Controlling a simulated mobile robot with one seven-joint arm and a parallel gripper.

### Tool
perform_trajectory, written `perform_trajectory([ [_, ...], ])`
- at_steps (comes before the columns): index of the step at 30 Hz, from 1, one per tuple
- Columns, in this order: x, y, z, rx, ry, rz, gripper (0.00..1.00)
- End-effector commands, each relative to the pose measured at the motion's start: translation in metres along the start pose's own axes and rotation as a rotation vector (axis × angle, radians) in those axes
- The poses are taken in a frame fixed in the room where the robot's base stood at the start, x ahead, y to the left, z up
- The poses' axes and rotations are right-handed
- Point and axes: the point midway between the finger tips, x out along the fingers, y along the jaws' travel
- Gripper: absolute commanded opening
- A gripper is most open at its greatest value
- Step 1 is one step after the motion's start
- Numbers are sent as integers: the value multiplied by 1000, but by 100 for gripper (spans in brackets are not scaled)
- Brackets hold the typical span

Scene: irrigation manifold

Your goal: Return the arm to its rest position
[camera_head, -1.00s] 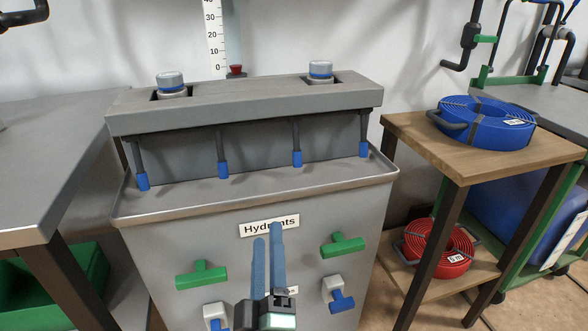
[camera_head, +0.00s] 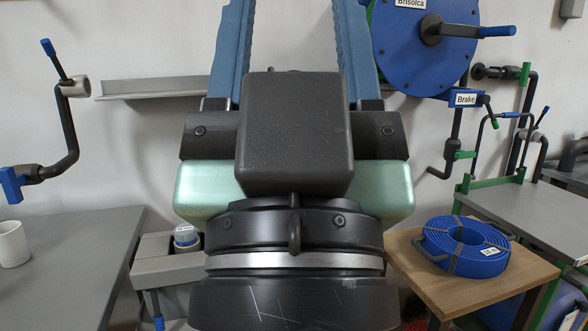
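My gripper (camera_head: 294,50) is large and close in the middle of the head view, pointing up. Its two blue fingers stand wide apart, with bare wall between the parts that show. Their tips run out of the top of the frame. Nothing shows between the fingers. My dark wrist and the pale green gripper body hide most of the grey manifold (camera_head: 165,268) behind them. Only its left end shows, with a grey cap with a blue ring and a blue-tipped nozzle.
A grey table (camera_head: 75,270) with a white mug (camera_head: 13,244) is at left. At right, a wooden stand (camera_head: 420,285) bears a blue hose coil (camera_head: 466,247). A blue reel (camera_head: 400,55) labelled "Brisolca" and a wall shelf (camera_head: 160,88) are behind. A green-framed bench (camera_head: 530,215) is far right.

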Motion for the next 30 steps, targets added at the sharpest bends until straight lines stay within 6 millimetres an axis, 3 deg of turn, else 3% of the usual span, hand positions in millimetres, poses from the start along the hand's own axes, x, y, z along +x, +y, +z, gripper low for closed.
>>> perform_trajectory([
  [1, 24, 0, -22, -1, 0, 0, 56],
  [21, 177, -1, -166, -3, -1, -1, 56],
  [30, 218, -1, -205, -2, -2, -1, 56],
])
